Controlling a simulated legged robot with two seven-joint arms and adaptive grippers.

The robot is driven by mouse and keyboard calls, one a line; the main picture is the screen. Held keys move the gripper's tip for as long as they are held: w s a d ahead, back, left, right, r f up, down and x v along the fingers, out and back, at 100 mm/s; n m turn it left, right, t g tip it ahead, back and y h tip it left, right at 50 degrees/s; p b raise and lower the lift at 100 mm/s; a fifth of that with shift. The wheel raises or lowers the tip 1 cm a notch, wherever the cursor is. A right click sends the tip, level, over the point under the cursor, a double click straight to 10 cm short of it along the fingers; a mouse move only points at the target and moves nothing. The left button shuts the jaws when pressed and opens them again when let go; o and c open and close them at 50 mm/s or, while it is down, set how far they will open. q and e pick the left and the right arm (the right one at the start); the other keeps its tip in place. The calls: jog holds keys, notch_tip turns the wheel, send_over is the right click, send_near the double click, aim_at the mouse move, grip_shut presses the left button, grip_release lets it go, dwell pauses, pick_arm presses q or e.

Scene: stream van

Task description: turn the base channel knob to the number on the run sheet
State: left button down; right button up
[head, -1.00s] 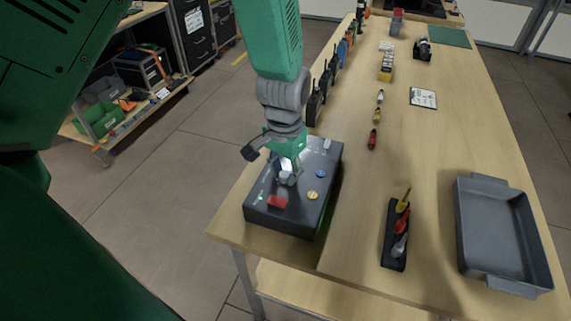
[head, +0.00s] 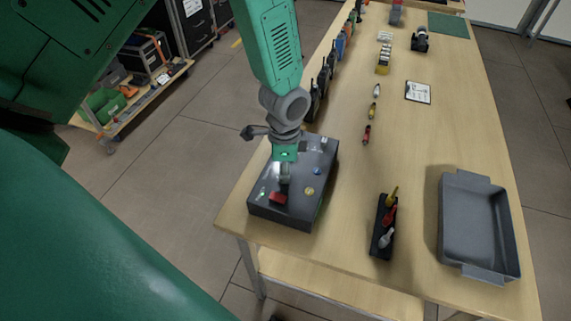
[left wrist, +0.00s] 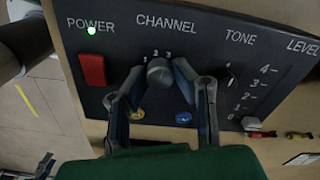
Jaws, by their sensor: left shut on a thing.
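The dark base box (head: 272,209) lies on the near left end of the table. In the left wrist view its panel shows a grey channel knob (left wrist: 158,71) below the numbers 1, 2 and 3. I cannot tell which number it points at. My left gripper (left wrist: 158,76) has a finger on each side of the knob and is shut on it; in the head view it hides the knob. A clipboard with a white sheet (head: 418,91), perhaps the run sheet, lies farther along the table; its writing is too small to read. My right gripper is not in view.
The panel has a lit green power light (left wrist: 92,30), a red switch (left wrist: 92,69), yellow (left wrist: 138,114) and blue (left wrist: 183,117) buttons, and a level slider (left wrist: 251,123). Radios (head: 314,101) stand behind the box. A tool holder (head: 378,248) and grey tray (head: 448,225) are to the right.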

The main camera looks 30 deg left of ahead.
pick_arm(q)
jog(key=shift+w+r+m+p, duration=0.1)
jog(key=shift+m+p, duration=0.4)
jog(key=shift+m, duration=0.5)
jog(key=c, duration=1.3)
grip_release()
jog(key=shift+r, duration=0.3)
notch_tip(320, 180, up, 11)
jog(key=shift+r, duration=0.1)
jog(key=shift+a, duration=0.1)
